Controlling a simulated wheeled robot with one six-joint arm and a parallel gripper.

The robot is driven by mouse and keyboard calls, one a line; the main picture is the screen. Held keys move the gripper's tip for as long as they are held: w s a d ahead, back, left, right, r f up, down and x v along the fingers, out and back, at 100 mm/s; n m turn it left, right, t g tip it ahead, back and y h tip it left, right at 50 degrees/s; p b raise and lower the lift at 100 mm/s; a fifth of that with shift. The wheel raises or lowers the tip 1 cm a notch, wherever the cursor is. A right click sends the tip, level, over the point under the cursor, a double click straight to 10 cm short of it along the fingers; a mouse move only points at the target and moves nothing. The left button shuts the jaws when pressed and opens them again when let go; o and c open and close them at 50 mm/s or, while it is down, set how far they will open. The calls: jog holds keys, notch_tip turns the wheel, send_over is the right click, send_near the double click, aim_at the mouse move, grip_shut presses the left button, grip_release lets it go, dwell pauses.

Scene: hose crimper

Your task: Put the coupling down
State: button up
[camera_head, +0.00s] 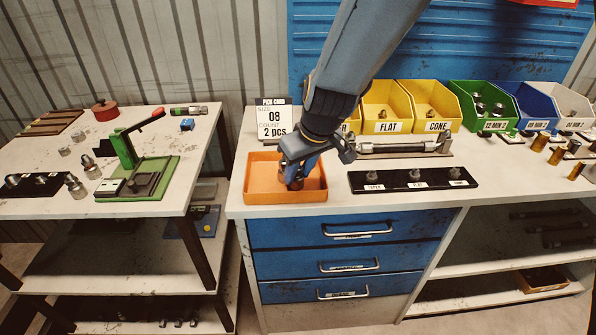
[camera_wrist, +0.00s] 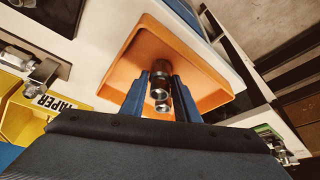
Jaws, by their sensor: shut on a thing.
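My gripper (camera_head: 296,183) is low inside the orange tray (camera_head: 257,188) on the bench, pointing down. In the wrist view its two blue fingers (camera_wrist: 160,82) are shut on a coupling (camera_wrist: 159,76), a dark metal cylinder with a bright open ring end. A second bright ring end (camera_wrist: 164,105) shows just beside it; I cannot tell whether it belongs to another piece. The tray's floor and walls (camera_wrist: 200,72) surround the coupling. Whether the coupling touches the tray floor is not clear. In the head view the fingers and wrist mostly hide it.
A pick card (camera_head: 272,119) reading 08, 2 pcs stands behind the tray. A black rack (camera_head: 440,179) with several fittings lies to its right. Yellow bins (camera_head: 387,108) and a hose assembly (camera_head: 400,148) are behind. A green crimper (camera_head: 124,150) stands on the left table.

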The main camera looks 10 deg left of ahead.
jog(key=shift+f, duration=0.15)
jog(key=o, duration=1.1)
